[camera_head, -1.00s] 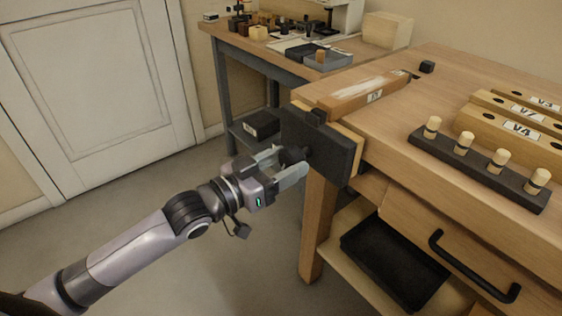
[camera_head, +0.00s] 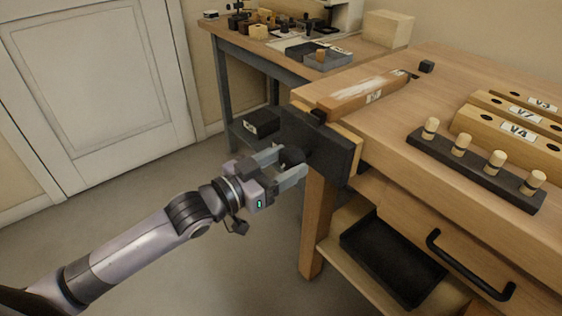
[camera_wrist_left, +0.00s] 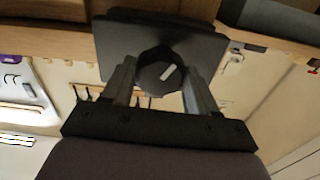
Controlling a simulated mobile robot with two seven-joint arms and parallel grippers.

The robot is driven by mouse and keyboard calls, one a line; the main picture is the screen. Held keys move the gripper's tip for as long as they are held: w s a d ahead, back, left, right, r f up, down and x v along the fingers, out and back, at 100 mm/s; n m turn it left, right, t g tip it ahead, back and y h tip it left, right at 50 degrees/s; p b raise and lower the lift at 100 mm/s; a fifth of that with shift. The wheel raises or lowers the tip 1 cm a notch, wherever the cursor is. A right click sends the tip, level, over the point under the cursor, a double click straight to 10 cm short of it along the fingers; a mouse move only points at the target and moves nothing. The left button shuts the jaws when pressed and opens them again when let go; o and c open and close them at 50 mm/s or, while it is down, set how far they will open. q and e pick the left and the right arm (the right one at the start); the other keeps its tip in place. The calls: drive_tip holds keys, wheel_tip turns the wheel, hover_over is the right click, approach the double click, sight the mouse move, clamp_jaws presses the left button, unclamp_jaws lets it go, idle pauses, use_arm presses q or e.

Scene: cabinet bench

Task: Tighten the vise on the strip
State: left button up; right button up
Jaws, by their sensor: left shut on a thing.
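The vise (camera_head: 318,146) is a dark jaw plate with a pale wooden lining on the left end of the workbench. Its dark round knob (camera_head: 291,157) faces my left gripper (camera_head: 290,166), whose two fingers are shut on it from either side. In the left wrist view the knob (camera_wrist_left: 157,71) has a pale mark and sits between the fingertips (camera_wrist_left: 160,82). Whether the jaw touches the strip is hidden. My right gripper is not in view.
A dark rack (camera_head: 476,168) with several pale pegs stands on the workbench (camera_head: 420,98). Labelled wooden blocks (camera_head: 510,128) lie behind it. Below are a drawer with a dark handle (camera_head: 470,264) and a black tray (camera_head: 392,262). A side table (camera_head: 240,45) stands behind.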

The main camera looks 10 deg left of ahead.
use_arm(q)
drive_tip(key=shift+m, duration=0.3)
drive_tip(key=shift+p, duration=0.4)
drive_tip(key=o, duration=0.9)
drive_tip(key=shift+p+v, duration=0.7)
drive_tip(key=shift+v, duration=0.6)
drive_tip(key=p+v, duration=0.1)
drive_tip(key=v, duration=0.3)
drive_tip(key=shift+s+a+p, duration=0.15)
drive_tip(key=shift+s+p, duration=0.05)
drive_tip(key=shift+p, duration=0.2)
